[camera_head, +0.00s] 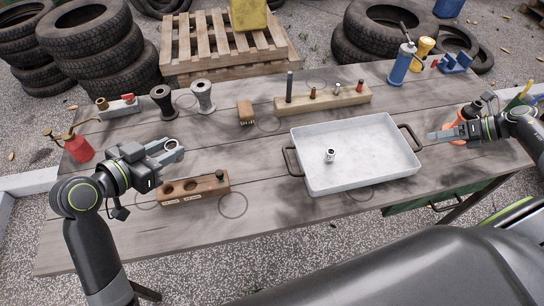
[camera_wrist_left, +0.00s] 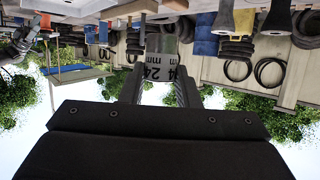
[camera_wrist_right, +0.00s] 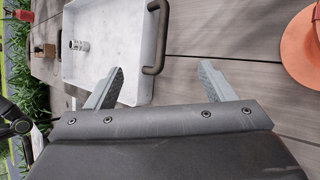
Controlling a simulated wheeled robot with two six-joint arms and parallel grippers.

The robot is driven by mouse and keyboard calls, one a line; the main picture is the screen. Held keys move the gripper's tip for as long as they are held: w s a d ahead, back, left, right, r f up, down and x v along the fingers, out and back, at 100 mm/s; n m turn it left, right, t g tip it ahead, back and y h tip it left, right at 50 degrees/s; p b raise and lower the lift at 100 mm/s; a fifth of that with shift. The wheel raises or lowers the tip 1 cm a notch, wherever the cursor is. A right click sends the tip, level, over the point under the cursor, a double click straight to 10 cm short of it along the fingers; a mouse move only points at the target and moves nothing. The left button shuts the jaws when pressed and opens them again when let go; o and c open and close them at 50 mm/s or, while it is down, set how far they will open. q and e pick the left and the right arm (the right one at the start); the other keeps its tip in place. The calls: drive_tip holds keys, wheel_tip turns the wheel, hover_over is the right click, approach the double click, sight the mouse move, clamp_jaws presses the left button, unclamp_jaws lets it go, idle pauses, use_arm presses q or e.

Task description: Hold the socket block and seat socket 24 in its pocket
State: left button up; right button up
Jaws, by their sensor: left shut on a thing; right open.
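The wooden socket block (camera_head: 207,187) lies on the table at the left front, with dark round pockets in its top and a small dark piece standing at its right end. My left gripper (camera_head: 172,148) is shut on a silver socket (camera_head: 171,145) and holds it above and behind the block's left end. In the left wrist view the socket (camera_wrist_left: 161,68) shows the marking 24 mm between the fingers. My right gripper (camera_head: 432,136) is open and empty beside the tray's right handle; its spread fingers (camera_wrist_right: 163,88) show in the right wrist view.
A white tray (camera_head: 318,186) with dark handles stands at the centre right, with another small silver socket (camera_head: 330,155) in it. A wooden rack (camera_head: 345,99) with pegs, a small brown block (camera_head: 246,113) and a red oil can (camera_head: 78,147) stand around. Table between block and tray is clear.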

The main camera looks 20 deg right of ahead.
drive_tip(key=w+a+r+n+y, duration=0.2)
drive_tip(key=w+a+r, duration=0.25)
drive_tip(key=a, duration=0.35)
drive_tip(key=w+a+r+n+y, duration=0.2)
drive_tip(key=w+a+r, duration=0.25)
drive_tip(key=a, duration=0.45)
drive_tip(key=w+a+r+n+g+y, duration=0.15)
drive_tip(key=a+r+n, duration=0.35)
drive_tip(key=a, duration=0.5)
drive_tip(key=a+r+n+g+y, duration=0.25)
drive_tip(key=a+r, duration=0.35)
drive_tip(key=a, duration=0.3)
drive_tip(key=a+f+n, duration=0.2)
drive_tip(key=a+f, duration=0.2)
drive_tip(key=f, duration=0.2)
drive_tip(key=a+f+n, duration=0.2)
drive_tip(key=a+f, duration=0.2)
drive_tip(key=f, duration=0.3)
drive_tip(key=s+a+f+n+g+h, duration=0.1)
drive_tip(key=a+f+n, duration=0.1)
drive_tip(key=a+f, duration=0.2)
drive_tip(key=shift+s+a+f, duration=0.1)
drive_tip(key=shift+a+f, duration=0.05)
drive_tip(key=shift+f, duration=0.7)
drive_tip(key=shift+a+f, duration=0.1)
drive_tip(key=shift+f, duration=0.75)
drive_tip(key=x, duration=1.2)
drive_tip(key=shift+s+d+f, duration=0.1)
